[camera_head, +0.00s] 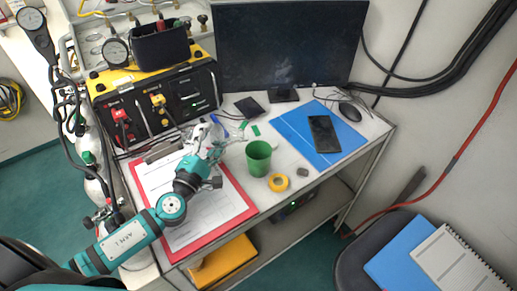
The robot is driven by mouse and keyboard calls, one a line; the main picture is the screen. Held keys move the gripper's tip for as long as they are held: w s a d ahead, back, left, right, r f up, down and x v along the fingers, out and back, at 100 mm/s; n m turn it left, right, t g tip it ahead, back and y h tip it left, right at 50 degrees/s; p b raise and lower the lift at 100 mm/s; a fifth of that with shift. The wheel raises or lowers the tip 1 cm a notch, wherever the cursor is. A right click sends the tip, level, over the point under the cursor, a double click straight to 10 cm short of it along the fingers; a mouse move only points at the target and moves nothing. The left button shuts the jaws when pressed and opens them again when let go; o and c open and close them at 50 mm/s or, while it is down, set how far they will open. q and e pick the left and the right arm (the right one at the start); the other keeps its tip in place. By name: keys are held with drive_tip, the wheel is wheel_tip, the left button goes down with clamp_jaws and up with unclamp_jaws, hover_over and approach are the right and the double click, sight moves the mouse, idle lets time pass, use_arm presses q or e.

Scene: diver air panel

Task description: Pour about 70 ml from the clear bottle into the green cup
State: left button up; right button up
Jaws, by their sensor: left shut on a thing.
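The green cup (258,160) stands upright and open on the table, right of the clipboard; what is inside cannot be made out. My left gripper (219,144) reaches in over the clipboard and is left of and a little behind the cup, apart from it. It is shut on the clear bottle (231,128), whose see-through outline is faint and partly hidden by the gripper. The bottle's tilt and liquid level cannot be made out. Small blue and green pieces show around it. My right gripper is out of view.
A red clipboard (246,212) lies under my left arm. Yellow tape (278,183) and a grey block (302,172) lie near the cup. A blue folder (291,131) with a phone (324,134) lies right. The air panel (185,93) and monitor (290,45) stand behind.

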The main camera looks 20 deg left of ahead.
sight(217, 135)
use_arm(q)
drive_tip(key=d+r+n+p, duration=0.1)
drive_tip(key=n, duration=0.1)
drive_tip(key=r+n+p, duration=0.1)
drive_tip(key=n, duration=0.1)
drive_tip(key=d+r+n+p, duration=0.1)
drive_tip(key=n+p, duration=0.1)
drive_tip(key=shift+d+r+n, duration=0.25)
drive_tip(key=shift+d+n, duration=0.05)
drive_tip(key=n, duration=0.3)
drive_tip(key=shift+r+y+p, duration=0.2)
drive_tip(key=shift+y+p, duration=0.1)
drive_tip(key=shift+y, duration=0.1)
drive_tip(key=n, duration=0.3)
drive_tip(key=shift+a+f+g, duration=0.15)
drive_tip(key=shift+g, duration=0.15)
drive_tip(key=shift+f+n, duration=0.2)
drive_tip(key=shift+n, duration=0.9)
idle(0.4)
